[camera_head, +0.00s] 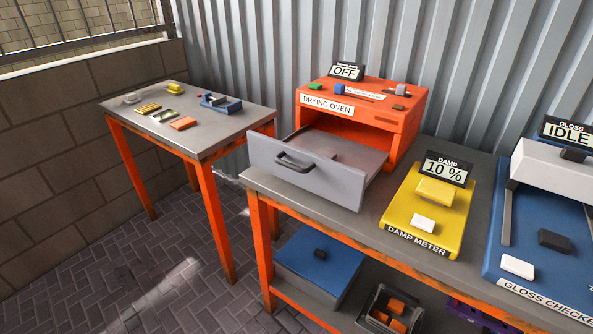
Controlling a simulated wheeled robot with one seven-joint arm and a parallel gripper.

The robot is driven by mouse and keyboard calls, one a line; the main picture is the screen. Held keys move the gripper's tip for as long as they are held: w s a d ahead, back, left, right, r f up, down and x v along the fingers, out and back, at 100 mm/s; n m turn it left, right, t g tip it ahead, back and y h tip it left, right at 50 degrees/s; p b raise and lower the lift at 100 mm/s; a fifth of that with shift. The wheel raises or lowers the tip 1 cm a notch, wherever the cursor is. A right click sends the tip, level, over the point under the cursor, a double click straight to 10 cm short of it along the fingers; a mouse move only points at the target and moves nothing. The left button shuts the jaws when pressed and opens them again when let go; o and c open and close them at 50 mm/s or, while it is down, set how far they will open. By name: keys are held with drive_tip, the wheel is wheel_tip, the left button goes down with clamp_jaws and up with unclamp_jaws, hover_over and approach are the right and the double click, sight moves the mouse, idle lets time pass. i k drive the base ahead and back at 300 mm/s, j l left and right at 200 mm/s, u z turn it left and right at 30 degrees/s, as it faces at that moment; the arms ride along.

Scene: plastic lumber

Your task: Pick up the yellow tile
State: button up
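Several small pieces lie on the left grey-topped table (215,128). One is a flat yellow piece with dark stripes (148,109), near the left side. Another small yellow piece (175,88) sits near the back edge. A yellow block (436,192) also rests on or belongs to the yellow damp meter (399,219). I cannot tell for sure which of these is the yellow tile. My gripper is not in view.
An orange drying oven (405,114) reading OFF has its grey drawer (315,180) pulled out over the workbench's left end. The damp meter reads 10 %. A blue gloss checker (530,235) reads IDLE at right. Brick floor (160,270) lies open at front left.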

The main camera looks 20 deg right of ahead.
sight(435, 191)
drive_tip(key=j+z, duration=0.15)
drive_tip(key=z, duration=0.25)
drive_tip(key=k+j+z, duration=0.1)
drive_tip(key=z, duration=0.3)
drive_tip(key=j+z, duration=0.15)
drive_tip(key=z, duration=0.3)
drive_tip(key=k+z, duration=0.15)
drive_tip(key=z, duration=0.25)
drive_tip(key=k+j, duration=0.1)
drive_tip(key=i, duration=1)
